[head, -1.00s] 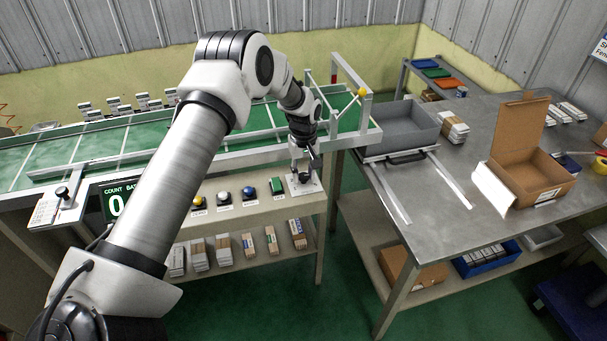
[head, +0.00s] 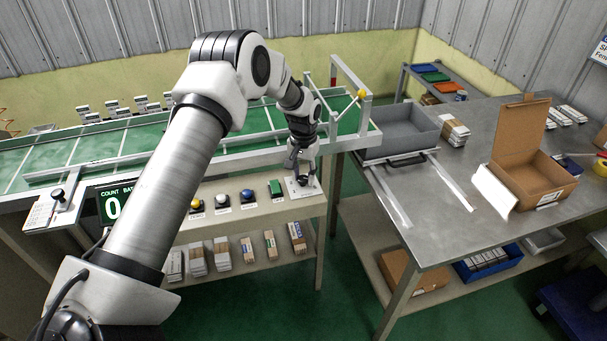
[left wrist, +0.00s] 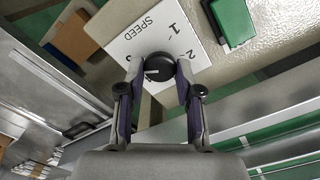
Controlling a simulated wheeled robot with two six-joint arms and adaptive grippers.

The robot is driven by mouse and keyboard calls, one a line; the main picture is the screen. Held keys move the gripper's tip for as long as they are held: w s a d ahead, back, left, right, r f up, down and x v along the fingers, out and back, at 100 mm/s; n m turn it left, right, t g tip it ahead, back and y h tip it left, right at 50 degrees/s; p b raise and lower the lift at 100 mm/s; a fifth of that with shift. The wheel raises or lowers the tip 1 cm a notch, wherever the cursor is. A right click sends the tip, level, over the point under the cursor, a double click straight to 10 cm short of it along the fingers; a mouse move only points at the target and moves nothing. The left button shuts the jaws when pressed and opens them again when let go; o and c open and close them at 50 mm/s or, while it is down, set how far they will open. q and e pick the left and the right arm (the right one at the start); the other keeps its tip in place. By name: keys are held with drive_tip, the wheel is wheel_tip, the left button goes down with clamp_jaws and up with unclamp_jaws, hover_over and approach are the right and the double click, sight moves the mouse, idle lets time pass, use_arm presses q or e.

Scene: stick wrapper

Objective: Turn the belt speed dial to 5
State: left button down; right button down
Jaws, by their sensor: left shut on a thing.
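The black belt speed dial (left wrist: 160,84) sits on a white plate (left wrist: 128,42) printed SPEED, with the numerals 1 and 2 readable in the left wrist view. A short white mark on the dial points toward the left of that picture; other numerals are partly hidden by my fingers. My left gripper (left wrist: 159,73) is shut on the dial, one finger on each side. In the head view my left gripper (head: 299,170) is over the plate (head: 303,191) at the right end of the control shelf and hides the dial. My right gripper is not in view.
The green conveyor (head: 130,140) runs behind. A steel table (head: 430,185) with a grey bin (head: 410,130) stands to the right.

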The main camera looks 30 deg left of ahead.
sight(303, 178)
use_arm(q)
drive_tip(key=shift+s+f, duration=0.1)
drive_tip(key=shift+s, duration=0.05)
drive_tip(key=c, duration=0.8)
unclamp_jaws()
wheel_tip(303, 178, up, 12)
drive_tip(key=shift+r, duration=0.1)
